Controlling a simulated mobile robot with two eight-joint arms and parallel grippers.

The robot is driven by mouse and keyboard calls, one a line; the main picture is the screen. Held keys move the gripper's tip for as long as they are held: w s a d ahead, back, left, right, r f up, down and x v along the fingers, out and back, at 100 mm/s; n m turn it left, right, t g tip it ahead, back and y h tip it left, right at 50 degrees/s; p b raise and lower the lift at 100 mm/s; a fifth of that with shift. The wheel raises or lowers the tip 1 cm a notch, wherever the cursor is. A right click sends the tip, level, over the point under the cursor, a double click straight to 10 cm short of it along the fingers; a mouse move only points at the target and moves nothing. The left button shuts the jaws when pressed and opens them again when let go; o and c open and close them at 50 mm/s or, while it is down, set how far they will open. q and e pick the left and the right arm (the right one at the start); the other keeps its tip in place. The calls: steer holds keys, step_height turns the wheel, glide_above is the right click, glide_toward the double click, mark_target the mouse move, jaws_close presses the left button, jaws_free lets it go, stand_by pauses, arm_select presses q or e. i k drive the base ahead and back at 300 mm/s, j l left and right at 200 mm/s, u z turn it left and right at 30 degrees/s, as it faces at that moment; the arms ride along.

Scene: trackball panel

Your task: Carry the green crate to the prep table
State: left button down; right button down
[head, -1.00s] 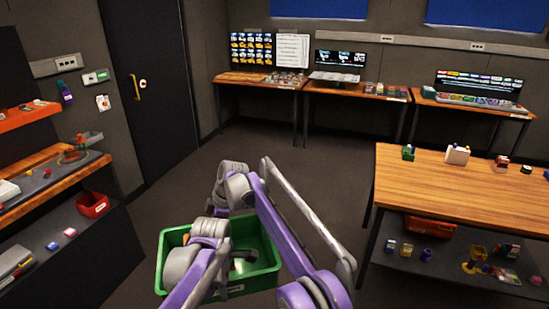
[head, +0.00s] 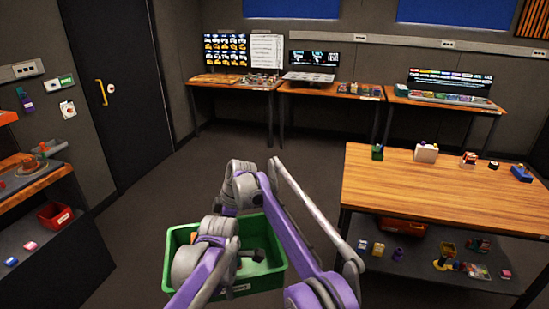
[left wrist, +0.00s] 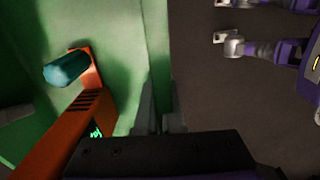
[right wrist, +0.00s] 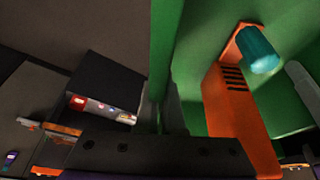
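The green crate (head: 263,281) hangs in front of me low in the head view, partly covered by my arms. My left gripper (left wrist: 158,112) is shut on one crate wall in the left wrist view. My right gripper (right wrist: 165,112) is shut on a crate wall in the right wrist view. An orange tool with a teal end (left wrist: 66,68) lies inside the crate; it also shows in the right wrist view (right wrist: 240,95). The fingertips are hidden in the head view. A wooden table (head: 440,185) stands to the right; no label shows whether it is the prep table.
The wooden table has a few small items along its far edge and a lower shelf (head: 410,268) with several more. Desks (head: 330,92) line the back wall. A shelf unit (head: 55,265) and a dark door (head: 120,90) are at left. Floor between is clear.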

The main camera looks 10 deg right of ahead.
mark_target(499, 206)
steer(key=l+z, duration=0.15)
steer(key=l, duration=0.35)
steer(key=i+l+z, duration=0.2)
steer(key=l, duration=0.3)
steer(key=l+z, duration=0.15)
steer(key=l, duration=0.35)
steer(key=i+l+z, duration=0.15)
steer(key=l, duration=0.35)
steer(key=i+l+z, duration=0.2)
steer(key=l, duration=0.25)
steer(key=i+l+z, duration=0.15)
steer(key=l, duration=0.3)
steer(key=i+l+z, duration=0.15)
steer(key=l, duration=0.25)
steer(key=i+l+z, duration=0.2)
steer(key=i+l, duration=0.15)
